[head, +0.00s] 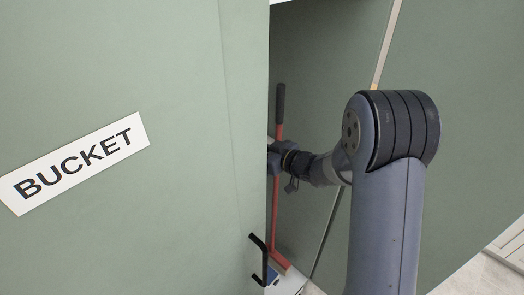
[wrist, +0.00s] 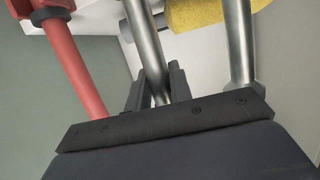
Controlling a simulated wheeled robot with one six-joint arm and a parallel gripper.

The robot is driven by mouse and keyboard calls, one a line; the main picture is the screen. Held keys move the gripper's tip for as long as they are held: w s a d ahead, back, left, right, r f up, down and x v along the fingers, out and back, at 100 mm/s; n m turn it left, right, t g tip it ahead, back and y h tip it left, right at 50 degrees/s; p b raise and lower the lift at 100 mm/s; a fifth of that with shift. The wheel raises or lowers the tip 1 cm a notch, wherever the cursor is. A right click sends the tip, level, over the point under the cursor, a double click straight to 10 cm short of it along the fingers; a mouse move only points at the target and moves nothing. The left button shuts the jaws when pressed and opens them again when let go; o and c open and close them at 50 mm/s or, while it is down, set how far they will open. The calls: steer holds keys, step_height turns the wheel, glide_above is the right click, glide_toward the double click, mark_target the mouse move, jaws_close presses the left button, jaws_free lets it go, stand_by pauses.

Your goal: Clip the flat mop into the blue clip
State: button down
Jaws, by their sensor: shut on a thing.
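My gripper (head: 274,156) reaches into a narrow opening between green panels in the head view. In the wrist view my gripper (wrist: 157,82) has its dark fingers on either side of a silver metal pole (wrist: 146,42) and is shut on it. The pole's head is not clearly shown, so I cannot tell for sure that it is the flat mop. A second silver pole (wrist: 239,48) stands apart on the right. I cannot make out the blue clip; a small blue patch (head: 272,273) shows low in the opening.
A red pole (wrist: 78,62) stands left of my gripper; it also shows in the head view (head: 275,215). A yellow roll (wrist: 196,13) lies behind the silver poles. A green door (head: 130,70) with a BUCKET sign (head: 74,163) and black handle (head: 262,258) borders the opening.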

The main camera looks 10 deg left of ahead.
steer(key=shift+w+a, duration=0.3)
steer(key=shift+a, duration=0.05)
stand_by(0.4)
steer(key=c, duration=0.7)
jaws_free()
steer(key=shift+s, duration=0.1)
steer(key=s+d, duration=0.5)
steer(key=d, duration=0.1)
steer(key=shift+d, duration=0.2)
stand_by(0.3)
steer(key=shift+w+a, duration=0.1)
steer(key=w+a, duration=0.1)
steer(key=a, duration=0.1)
steer(key=w+a, duration=0.1)
steer(key=w, duration=0.1)
steer(key=w+a, duration=0.1)
steer(key=a, duration=0.1)
steer(key=shift+w+a, duration=0.25)
steer(key=shift+a, duration=0.1)
steer(key=shift+d, duration=0.1)
